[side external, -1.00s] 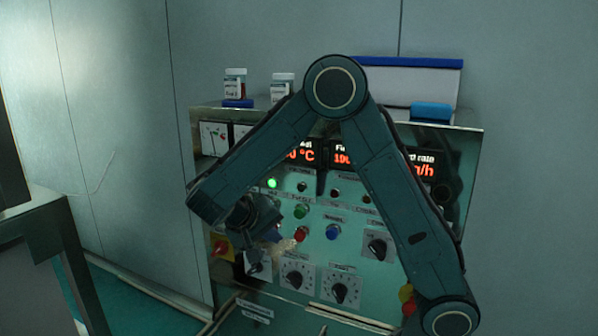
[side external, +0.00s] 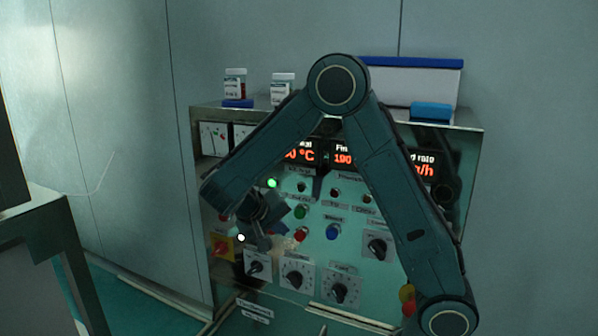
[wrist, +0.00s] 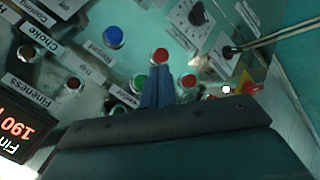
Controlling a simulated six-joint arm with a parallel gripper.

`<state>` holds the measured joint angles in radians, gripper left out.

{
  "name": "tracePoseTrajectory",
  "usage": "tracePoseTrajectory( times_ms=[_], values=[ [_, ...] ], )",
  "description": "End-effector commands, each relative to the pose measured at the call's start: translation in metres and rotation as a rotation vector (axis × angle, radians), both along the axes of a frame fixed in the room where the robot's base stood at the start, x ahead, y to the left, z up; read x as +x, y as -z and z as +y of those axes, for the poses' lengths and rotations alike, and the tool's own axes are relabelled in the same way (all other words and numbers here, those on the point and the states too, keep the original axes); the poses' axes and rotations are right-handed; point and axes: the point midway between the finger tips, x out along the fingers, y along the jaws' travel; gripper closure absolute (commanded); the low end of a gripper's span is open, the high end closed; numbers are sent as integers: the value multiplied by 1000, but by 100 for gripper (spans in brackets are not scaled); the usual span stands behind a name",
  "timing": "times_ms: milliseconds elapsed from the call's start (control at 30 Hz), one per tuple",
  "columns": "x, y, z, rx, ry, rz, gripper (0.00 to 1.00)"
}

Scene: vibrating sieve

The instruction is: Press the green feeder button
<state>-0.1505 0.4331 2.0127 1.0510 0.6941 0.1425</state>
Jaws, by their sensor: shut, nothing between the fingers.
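The green button (side external: 300,212) is on the front panel, above a red button (side external: 302,233) and left of a blue button (side external: 333,231). In the wrist view the green button (wrist: 140,84) shows just left of my fingers, partly hidden by them. My gripper (side external: 284,212) is shut and empty, at the panel just left of the green button. In the wrist view my gripper (wrist: 160,70) shows two blue fingers together, between the green button and a red one. I cannot tell whether the fingertips touch the panel.
Rotary knobs (side external: 297,278) sit below the buttons. A red-yellow switch (side external: 222,246) is at lower left. A lit green lamp (side external: 272,183) and red displays (side external: 343,158) are above. Jars (side external: 282,86) and a blue-lidded box (side external: 410,80) stand on top of the cabinet.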

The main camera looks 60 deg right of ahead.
Motion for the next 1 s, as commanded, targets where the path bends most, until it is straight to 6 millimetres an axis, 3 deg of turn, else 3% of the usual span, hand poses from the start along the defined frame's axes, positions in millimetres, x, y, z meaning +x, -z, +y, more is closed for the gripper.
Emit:
tracePoseTrajectory(
  times_ms=[500, 1000],
  values=[
    [0, 0, -46, 0, 2, 0, 100],
    [0, 0, -51, -1, 0, 1, 100]
  ],
)
